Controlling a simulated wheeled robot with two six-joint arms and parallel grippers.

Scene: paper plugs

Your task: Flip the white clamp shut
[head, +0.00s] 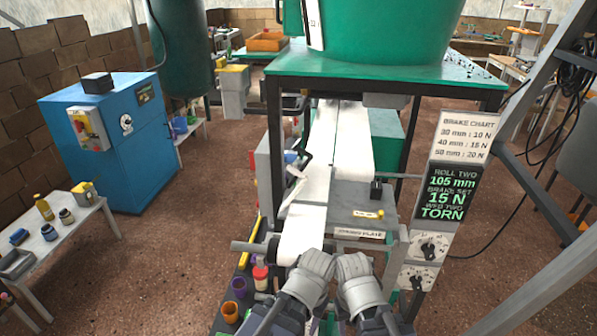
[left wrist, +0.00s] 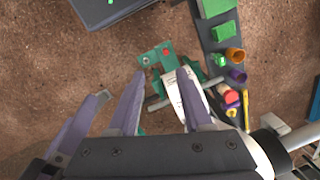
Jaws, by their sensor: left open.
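A slim white lever that looks like the white clamp (head: 292,188) stands tilted up at the left edge of the white paper strip (head: 301,232) in the head view. I cannot make out its hinge. My left gripper (head: 317,262) is near the strip's front end, below and apart from the lever. In the left wrist view its purple fingers (left wrist: 160,76) are spread and empty, with the paper strip's end (left wrist: 181,95) seen beyond them. My right gripper (head: 352,267) is close beside the left one; its fingertips are too unclear to read. The clamp is not clear in the left wrist view.
A green-topped metal frame (head: 400,82) stands over the strip. A grey plate (head: 357,203) lies to its right, with a sign post (head: 445,205) beyond. Coloured cups (head: 239,287) line the left side. A horizontal bar (head: 250,247) sticks out left of the strip.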

